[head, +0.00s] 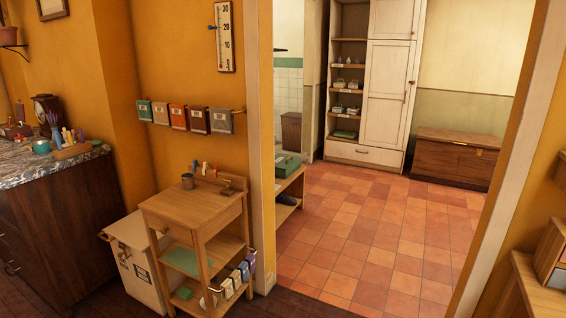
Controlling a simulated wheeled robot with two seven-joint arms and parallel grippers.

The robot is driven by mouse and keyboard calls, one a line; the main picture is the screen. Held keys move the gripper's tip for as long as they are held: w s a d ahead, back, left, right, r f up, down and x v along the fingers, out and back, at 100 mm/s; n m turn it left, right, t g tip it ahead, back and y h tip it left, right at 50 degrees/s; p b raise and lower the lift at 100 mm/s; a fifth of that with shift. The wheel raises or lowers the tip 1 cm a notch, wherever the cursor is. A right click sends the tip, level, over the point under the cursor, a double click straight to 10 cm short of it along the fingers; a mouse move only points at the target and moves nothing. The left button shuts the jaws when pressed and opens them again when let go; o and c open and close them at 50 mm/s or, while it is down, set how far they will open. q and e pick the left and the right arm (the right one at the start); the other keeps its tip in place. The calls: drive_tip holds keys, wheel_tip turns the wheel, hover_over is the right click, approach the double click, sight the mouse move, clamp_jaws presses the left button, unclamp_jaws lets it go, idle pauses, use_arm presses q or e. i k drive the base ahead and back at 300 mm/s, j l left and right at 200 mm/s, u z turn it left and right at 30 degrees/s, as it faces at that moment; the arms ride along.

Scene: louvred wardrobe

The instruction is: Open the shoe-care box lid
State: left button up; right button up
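A green box (287,164) with a small clasp on its front sits on a low wooden bench (289,187) just inside the doorway, partly hidden by the door frame. It looks like the shoe-care box, though no label can be read. Its lid appears closed. Dark items that look like shoes lie on the bench's lower shelf. Neither of my grippers is in view.
A wooden door frame (262,150) stands between me and the bench. A small wooden cart (195,215) and a white bin (136,262) stand before it. Beyond are a tall white cabinet (388,80), a wooden chest (455,158) and clear tiled floor (375,230).

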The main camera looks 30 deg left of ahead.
sight(282, 162)
drive_tip(key=i+j+u, duration=0.15)
drive_tip(key=i, duration=0.2)
drive_tip(key=i+j+u, duration=0.2)
drive_tip(key=i, duration=0.15)
drive_tip(key=i+u, duration=0.2)
drive_tip(key=i, duration=2.85)
drive_tip(key=i+l+u, duration=0.1)
drive_tip(key=i, duration=0.6)
drive_tip(key=i+l, duration=0.15)
drive_tip(key=i, duration=0.55)
